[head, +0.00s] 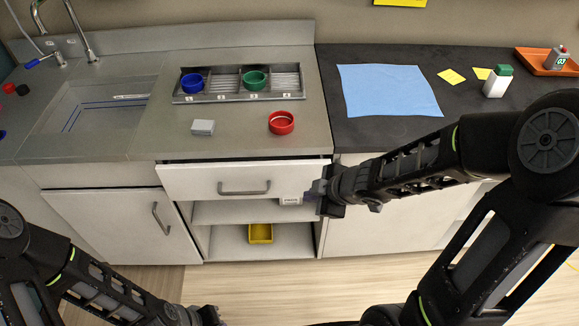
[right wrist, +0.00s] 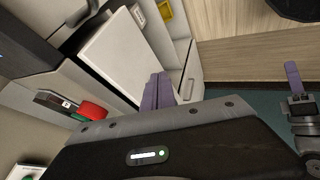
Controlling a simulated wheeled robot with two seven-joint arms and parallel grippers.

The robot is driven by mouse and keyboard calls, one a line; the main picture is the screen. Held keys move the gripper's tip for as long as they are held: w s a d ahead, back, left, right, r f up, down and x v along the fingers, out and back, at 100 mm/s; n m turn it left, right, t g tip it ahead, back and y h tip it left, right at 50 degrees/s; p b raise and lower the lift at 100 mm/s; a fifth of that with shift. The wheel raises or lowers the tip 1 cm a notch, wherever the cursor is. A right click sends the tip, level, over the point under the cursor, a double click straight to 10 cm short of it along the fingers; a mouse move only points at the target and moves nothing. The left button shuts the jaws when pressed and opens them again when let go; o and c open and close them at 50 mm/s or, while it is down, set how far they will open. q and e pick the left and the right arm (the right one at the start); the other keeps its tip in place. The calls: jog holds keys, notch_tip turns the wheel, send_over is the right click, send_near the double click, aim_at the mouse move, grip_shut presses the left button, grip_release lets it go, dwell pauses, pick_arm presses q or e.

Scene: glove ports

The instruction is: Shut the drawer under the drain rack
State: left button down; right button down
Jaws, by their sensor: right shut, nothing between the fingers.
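The drawer (head: 200,182) under the drain rack (head: 215,97) has a white front with a grey bar handle (head: 244,192). It stands out a little from the counter, with a dark gap above its front. My right gripper (head: 314,192) is shut and empty at the drawer's right end; contact is unclear. In the right wrist view, its purple fingers (right wrist: 160,92) lie beside the white drawer front (right wrist: 118,58). My left gripper (head: 207,316) is low at the bottom edge, away from the drawer; its jaw is not clear.
Below the drawer is an open shelf with a white labelled box (head: 290,199) and a yellow bin (head: 260,233). A cupboard door (head: 110,223) is at left.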

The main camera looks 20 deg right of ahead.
aim_at(287, 187)
pick_arm(q)
jog(key=shift+s, duration=0.45)
pick_arm(e)
jog(key=shift+w+d+r, duration=0.1)
jog(key=shift+d+r, duration=0.1)
jog(key=shift+r, duration=0.1)
jog(key=shift+f, duration=0.1)
